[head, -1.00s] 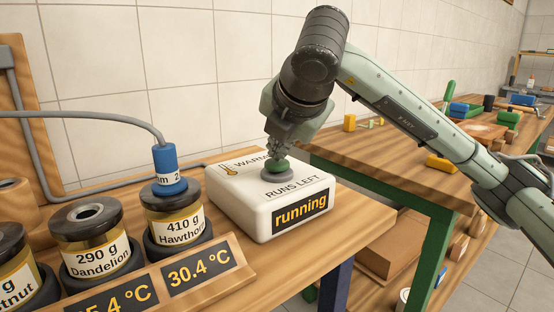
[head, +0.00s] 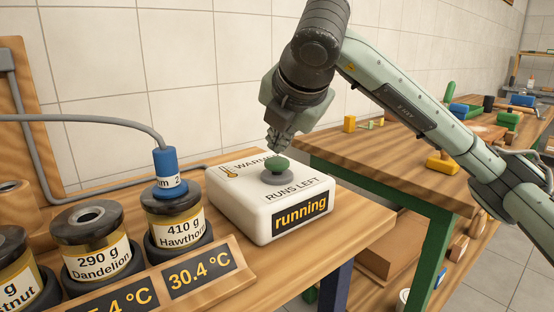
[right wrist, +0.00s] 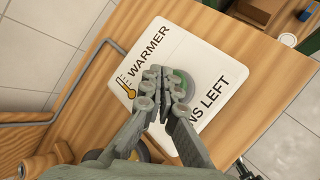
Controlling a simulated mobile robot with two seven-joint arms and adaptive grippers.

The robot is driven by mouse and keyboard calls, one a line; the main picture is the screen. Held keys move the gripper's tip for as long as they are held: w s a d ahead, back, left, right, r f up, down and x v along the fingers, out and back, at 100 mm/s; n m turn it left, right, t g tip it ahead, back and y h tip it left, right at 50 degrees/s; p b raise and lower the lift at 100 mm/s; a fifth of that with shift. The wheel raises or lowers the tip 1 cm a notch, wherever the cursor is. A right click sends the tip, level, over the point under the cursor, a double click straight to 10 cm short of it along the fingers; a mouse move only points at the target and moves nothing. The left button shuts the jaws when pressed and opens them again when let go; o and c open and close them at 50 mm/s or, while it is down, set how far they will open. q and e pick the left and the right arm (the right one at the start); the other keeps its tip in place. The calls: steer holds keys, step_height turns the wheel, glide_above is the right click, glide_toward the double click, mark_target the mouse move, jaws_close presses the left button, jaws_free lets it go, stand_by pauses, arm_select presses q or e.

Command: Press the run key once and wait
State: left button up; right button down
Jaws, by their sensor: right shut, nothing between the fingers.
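The run key is a green round button (head: 276,164) on a grey collar, on top of a white warmer box (head: 235,207). The box's display (head: 300,210) reads "running". My right gripper (head: 276,152) is shut and empty, its fingertips just above the green button and seemingly clear of it. In the right wrist view its closed fingers (right wrist: 165,82) partly cover the button (right wrist: 184,84). The Hawthorn jar (head: 178,222), marked 410 g, has a blue probe (head: 168,170) on its lid, and the readout before it (head: 200,273) shows 30.4 °C. My left gripper is out of view.
A Dandelion jar (head: 95,252) and a partly cut-off jar (head: 14,265) stand left of the Hawthorn jar. A grey cable (head: 80,117) runs to the probe. A second wooden table (head: 390,162) with coloured blocks stands behind on the right.

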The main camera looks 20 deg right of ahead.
mark_target(279, 162)
steer(key=shift+r+p, duration=1.1)
steer(key=shift+r, duration=1.45)
steer(key=shift+f, duration=0.1)
